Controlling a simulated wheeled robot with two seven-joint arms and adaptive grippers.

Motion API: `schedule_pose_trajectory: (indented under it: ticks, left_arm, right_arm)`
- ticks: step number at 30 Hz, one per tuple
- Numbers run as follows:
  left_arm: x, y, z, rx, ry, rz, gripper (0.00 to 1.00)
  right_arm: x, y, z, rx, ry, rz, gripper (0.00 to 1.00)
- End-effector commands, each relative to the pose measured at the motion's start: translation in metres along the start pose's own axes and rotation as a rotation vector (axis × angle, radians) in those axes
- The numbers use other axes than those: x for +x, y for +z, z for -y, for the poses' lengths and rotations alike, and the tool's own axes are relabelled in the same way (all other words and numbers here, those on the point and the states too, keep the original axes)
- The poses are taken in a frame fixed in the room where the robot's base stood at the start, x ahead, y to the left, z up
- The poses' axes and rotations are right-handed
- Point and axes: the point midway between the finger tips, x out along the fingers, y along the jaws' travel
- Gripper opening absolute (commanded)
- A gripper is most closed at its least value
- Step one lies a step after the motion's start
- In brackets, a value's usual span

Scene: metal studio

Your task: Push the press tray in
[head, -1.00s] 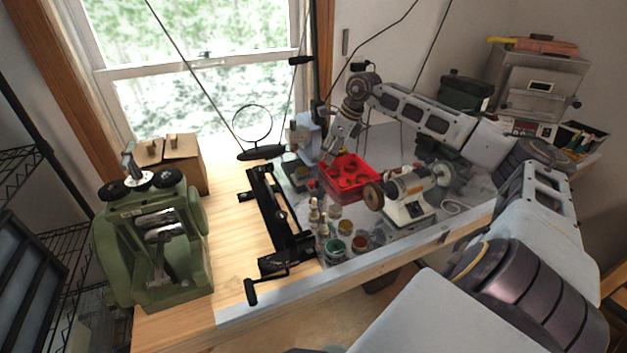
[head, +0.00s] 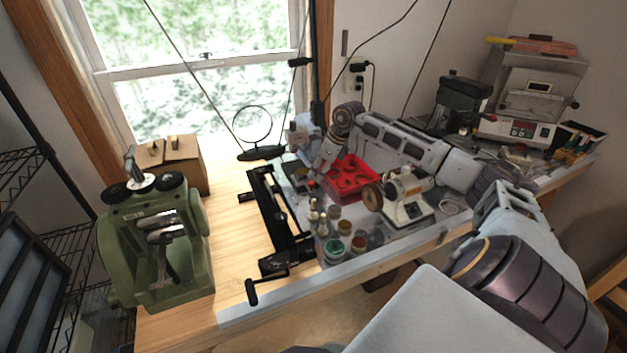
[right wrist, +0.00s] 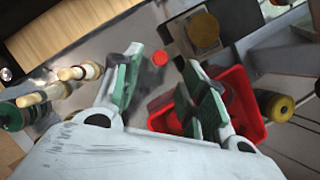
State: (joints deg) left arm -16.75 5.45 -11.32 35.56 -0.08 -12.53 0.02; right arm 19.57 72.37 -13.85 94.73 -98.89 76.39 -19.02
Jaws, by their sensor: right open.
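My right gripper (head: 316,176) is over the bench between the small grey-blue press (head: 302,135) and the red tray (head: 352,188). In the right wrist view it (right wrist: 160,75) is open and empty, its two green-padded fingers apart. The red tray (right wrist: 248,105) lies behind and beside the right-hand finger there. A dark block with a brownish square top (right wrist: 204,32) is beyond the fingertips, apart from them; it appears to be the press's base. I cannot tell which part is its tray or how far it is in. My left gripper is not in view.
Bottles and jars (head: 337,247) stand in front of the gripper. A bench motor (head: 408,195) is to the right, a black crank rail (head: 275,215) to the left.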

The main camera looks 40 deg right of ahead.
Motion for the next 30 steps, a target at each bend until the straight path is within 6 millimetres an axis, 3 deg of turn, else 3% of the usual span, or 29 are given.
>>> schedule_pose_trajectory:
  ticks: [15, 30]
  left_arm:
    - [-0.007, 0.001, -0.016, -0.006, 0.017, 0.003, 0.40]
    - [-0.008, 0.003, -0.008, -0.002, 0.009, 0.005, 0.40]
  right_arm:
    - [0.047, 0.000, 0.000, 0.000, 0.000, 0.001, 0.42]
    - [0.055, 0.000, 0.000, 0.000, 0.000, 0.000, 0.42]
